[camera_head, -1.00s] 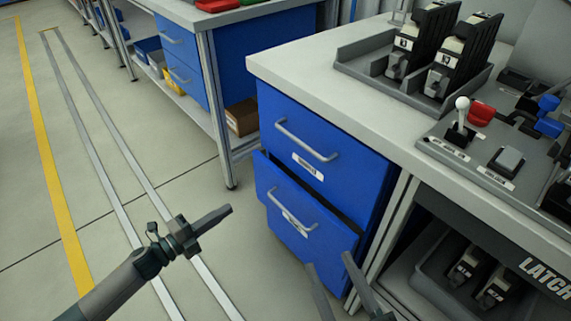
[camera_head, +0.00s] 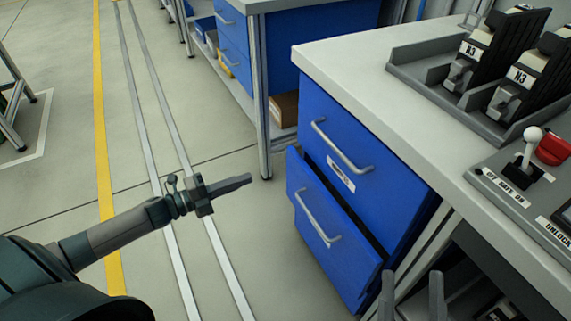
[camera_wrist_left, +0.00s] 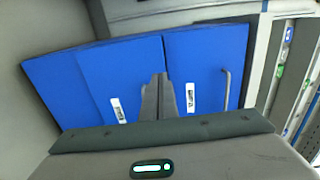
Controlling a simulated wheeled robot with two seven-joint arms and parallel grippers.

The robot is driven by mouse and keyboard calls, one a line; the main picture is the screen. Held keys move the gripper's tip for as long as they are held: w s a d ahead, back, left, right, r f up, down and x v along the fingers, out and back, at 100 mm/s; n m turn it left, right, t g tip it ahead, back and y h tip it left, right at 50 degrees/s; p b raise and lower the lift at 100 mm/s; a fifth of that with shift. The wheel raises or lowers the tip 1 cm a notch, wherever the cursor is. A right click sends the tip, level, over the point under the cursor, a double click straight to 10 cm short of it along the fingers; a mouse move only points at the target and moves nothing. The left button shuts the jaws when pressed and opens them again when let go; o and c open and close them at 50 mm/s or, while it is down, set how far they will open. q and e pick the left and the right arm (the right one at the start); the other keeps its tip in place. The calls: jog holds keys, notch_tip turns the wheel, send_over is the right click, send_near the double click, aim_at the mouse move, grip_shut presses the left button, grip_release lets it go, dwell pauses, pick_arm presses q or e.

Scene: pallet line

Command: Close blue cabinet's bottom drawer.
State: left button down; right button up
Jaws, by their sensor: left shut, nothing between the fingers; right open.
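The blue cabinet (camera_head: 352,160) stands under a light worktop. Its bottom drawer (camera_head: 325,236) sticks out part way, with a dark gap along its top edge and a metal bar handle (camera_head: 318,222) on its front. The top drawer (camera_head: 350,147) is flush. My left gripper (camera_head: 248,179) is shut and empty, in the air to the left of the bottom drawer and apart from it. In the left wrist view its fingers (camera_wrist_left: 158,97) show in front of the blue drawer fronts (camera_wrist_left: 112,80). My right gripper (camera_head: 412,292) is open at the bottom edge, to the right of the bottom drawer.
The worktop (camera_head: 395,75) carries a grey tray with black and white devices and a control panel (camera_head: 535,185) with a lever. A second blue cabinet bench (camera_head: 300,50) stands behind.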

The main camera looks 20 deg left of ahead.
aim_at(295, 160)
pick_arm(q)
jog(key=b+x, duration=0.1)
jog(key=x, duration=1.1)
jog(key=shift+w+d+b, duration=0.25)
jog(key=shift+w+b, duration=0.05)
jog(key=shift+b, duration=0.1)
jog(key=shift+w+d, duration=0.3)
jog(key=shift+w, duration=0.05)
pick_arm(e)
jog(key=r+t, duration=0.1)
jog(key=d+r+t, duration=0.1)
jog(key=r, duration=0.1)
jog(key=d+r+t, duration=0.1)
jog(key=shift+w+d+r, duration=0.2)
jog(key=shift+w, duration=0.05)
jog(key=shift+f, duration=0.1)
pick_arm(q)
jog(key=x, duration=0.4)
jog(key=shift+w+r, duration=0.1)
jog(key=shift+r, duration=0.1)
pick_arm(e)
jog(key=shift+s+a+y, duration=0.15)
jog(key=shift+y, duration=0.15)
jog(key=shift+s, duration=0.1)
